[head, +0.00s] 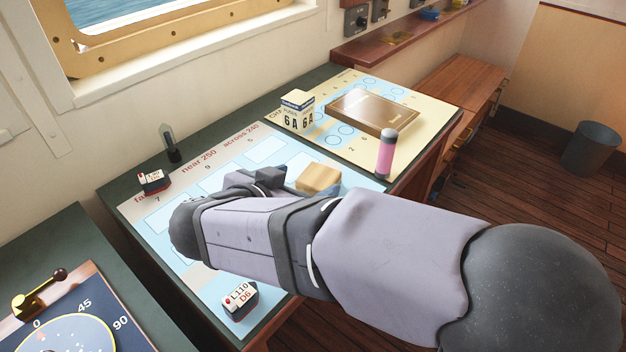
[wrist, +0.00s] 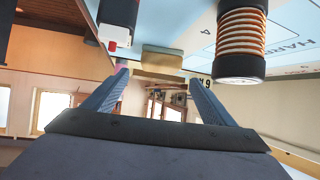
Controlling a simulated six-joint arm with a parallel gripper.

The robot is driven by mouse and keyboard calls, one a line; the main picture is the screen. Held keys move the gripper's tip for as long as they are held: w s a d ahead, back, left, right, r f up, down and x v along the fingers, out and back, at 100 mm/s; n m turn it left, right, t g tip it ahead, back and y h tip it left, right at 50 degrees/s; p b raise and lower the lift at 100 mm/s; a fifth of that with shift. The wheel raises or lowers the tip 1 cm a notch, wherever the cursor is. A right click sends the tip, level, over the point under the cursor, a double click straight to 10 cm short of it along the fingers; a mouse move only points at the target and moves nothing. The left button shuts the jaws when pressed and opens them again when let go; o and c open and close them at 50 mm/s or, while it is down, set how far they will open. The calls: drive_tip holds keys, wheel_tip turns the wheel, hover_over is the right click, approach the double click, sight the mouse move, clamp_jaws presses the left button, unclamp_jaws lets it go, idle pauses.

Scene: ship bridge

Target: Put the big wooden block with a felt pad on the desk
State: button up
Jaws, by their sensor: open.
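A tan wooden block (head: 318,179) lies on the blue chart on the desk (head: 188,162), just beyond my gripper (head: 270,182) in the head view. My arm hides part of the desk around it. In the wrist view the wooden block (wrist: 162,59) appears ahead, between the lines of my two fingers. My gripper (wrist: 160,77) is open, with nothing between its fingers. I cannot make out a felt pad on the block.
A copper-coiled cylinder (wrist: 242,40) and a white-and-red item (wrist: 118,22) are near in the wrist view.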

wheel_tip(320, 180, up, 5)
drive_tip(key=t, duration=0.1)
approach(320, 174)
drive_tip(key=shift+w+d+f+h, duration=0.25)
drive_tip(key=shift+w+f, duration=0.15)
drive_tip(key=shift+w, duration=0.1)
drive_tip(key=shift+w+d+f+h, duration=0.2)
drive_tip(key=shift+w+f, duration=0.2)
drive_tip(key=shift+w, duration=0.15)
drive_tip(key=shift+b+x, duration=0.5)
drive_tip(key=shift+x, duration=3.15)
drive_tip(key=c, duration=1.3)
drive_tip(key=shift+r, duration=0.15)
wheel_tip(320, 174, up, 28)
drive_tip(key=p, duration=0.6)
